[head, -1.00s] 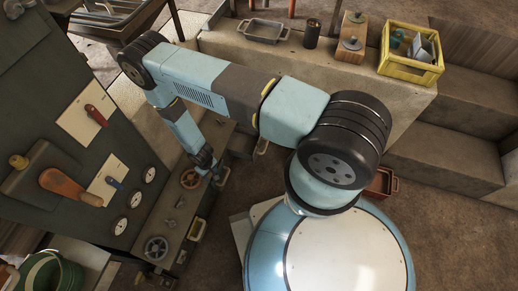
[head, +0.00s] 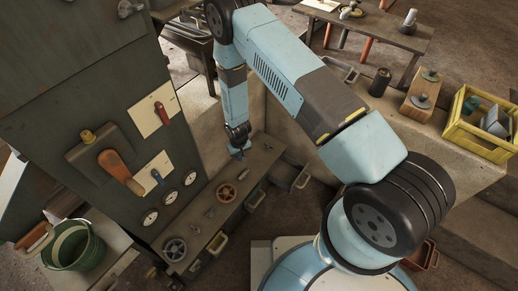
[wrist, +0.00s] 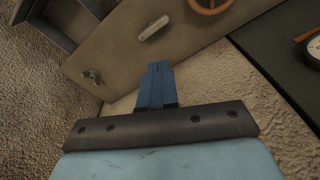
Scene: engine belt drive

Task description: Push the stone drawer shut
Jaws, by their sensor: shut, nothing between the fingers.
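A small drawer (head: 291,174) stands pulled out from the right side of the low bench near its far end, with a pale handle (head: 301,179) on its front. I take it for the stone drawer, though no label shows. In the wrist view a dark open drawer box (wrist: 58,28) shows at the upper left, beside the bench top. My gripper (head: 239,154) is shut and empty over the far end of the bench, to the left of the open drawer and apart from it. Its blue fingers (wrist: 157,70) are together in the wrist view.
The bench top (head: 262,150) carries an orange handwheel (head: 227,193), a grey wheel (head: 175,249) and small fittings. A tall panel (head: 90,110) with levers and gauges rises on the left. A stone ledge (head: 400,130) with a yellow crate (head: 478,125) lies right, behind my arm.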

